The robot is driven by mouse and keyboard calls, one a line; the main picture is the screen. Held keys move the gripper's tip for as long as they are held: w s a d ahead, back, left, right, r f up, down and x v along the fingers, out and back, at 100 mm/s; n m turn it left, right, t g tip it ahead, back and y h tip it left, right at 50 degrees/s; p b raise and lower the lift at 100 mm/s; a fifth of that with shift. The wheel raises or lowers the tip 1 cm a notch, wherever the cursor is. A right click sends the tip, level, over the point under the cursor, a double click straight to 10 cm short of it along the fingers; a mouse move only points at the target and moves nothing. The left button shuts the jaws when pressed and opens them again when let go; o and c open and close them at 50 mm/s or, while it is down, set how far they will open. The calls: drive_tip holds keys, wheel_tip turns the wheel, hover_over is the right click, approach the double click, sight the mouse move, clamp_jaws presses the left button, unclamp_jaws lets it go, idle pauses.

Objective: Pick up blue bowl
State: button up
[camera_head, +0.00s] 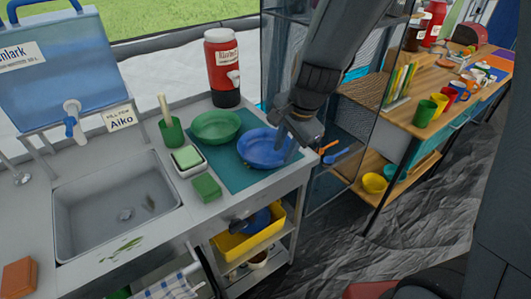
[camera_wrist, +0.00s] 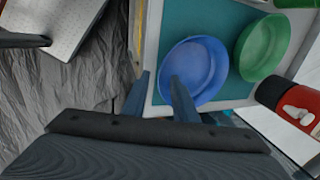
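The blue bowl (camera_head: 262,148) sits upright on a teal mat (camera_head: 236,177) at the right end of the sink counter. It also shows in the wrist view (camera_wrist: 203,66). My gripper (camera_head: 290,142) is at the bowl's right edge in the head view and hides part of its rim. In the wrist view my gripper (camera_wrist: 160,76) is open. One finger overlaps the bowl's near rim and the other lies outside it, with the rim between them in the picture. I cannot tell whether either finger touches the bowl.
A green bowl (camera_head: 215,127) stands beside the blue bowl on the mat. A red jug (camera_head: 222,70) is behind them. A sponge dish (camera_head: 188,160), a green sponge (camera_head: 206,188) and a sink (camera_head: 117,205) lie to the left. A shelf (camera_head: 350,125) stands to the right.

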sight(277, 165)
drive_tip(key=shift+b+x, duration=0.6)
drive_tip(key=shift+x, duration=2.95)
drive_tip(key=shift+w, duration=0.2)
drive_tip(key=shift+r, duration=0.1)
drive_tip(key=shift+c, duration=0.4)
clamp_jaws()
